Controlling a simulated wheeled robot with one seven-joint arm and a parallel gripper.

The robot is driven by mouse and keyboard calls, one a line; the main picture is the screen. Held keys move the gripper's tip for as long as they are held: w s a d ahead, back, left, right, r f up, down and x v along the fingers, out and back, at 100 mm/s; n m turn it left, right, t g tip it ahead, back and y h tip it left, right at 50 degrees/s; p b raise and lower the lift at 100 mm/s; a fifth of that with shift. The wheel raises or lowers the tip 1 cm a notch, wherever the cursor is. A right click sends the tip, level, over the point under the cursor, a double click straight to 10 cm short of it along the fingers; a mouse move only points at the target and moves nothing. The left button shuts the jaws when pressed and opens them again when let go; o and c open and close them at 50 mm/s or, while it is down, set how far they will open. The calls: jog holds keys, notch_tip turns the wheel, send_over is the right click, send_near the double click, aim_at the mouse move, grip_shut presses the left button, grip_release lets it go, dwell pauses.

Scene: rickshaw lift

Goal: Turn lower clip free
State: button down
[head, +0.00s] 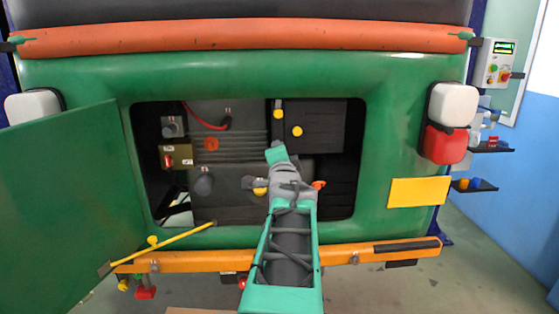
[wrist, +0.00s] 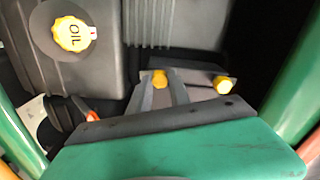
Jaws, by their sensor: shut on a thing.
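In the wrist view the clip (wrist: 222,86) shows a yellow end at the right. My gripper (wrist: 163,88) has its grey fingers shut on the clip, with a yellow part between the fingertips. In the head view my wrist and arm hide much of the gripper and the bay behind. An upper yellow clip (head: 277,114) stands by the black box (head: 325,125). A yellow oil cap (wrist: 74,34) shows upper left in the wrist view.
The green door (head: 70,205) stands open at the left, with a yellow rod (head: 180,237) slanting across to the bay. The bay's green rim and an orange bumper (head: 380,250) lie around and below my arm. An orange part (head: 319,185) is right of my wrist.

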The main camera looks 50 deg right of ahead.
jog(key=shift+f+m+b, duration=0.25)
jog(key=shift+m+b, duration=0.1)
jog(key=shift+m, duration=0.25)
jog(key=c, duration=1.2)
grip_release()
jog(key=shift+a+r, duration=0.1)
jog(key=shift+r, duration=0.1)
jog(key=b+v, duration=0.1)
jog(key=v, duration=0.6)
jog(key=shift+s+a, duration=0.25)
jog(key=shift+s, duration=0.05)
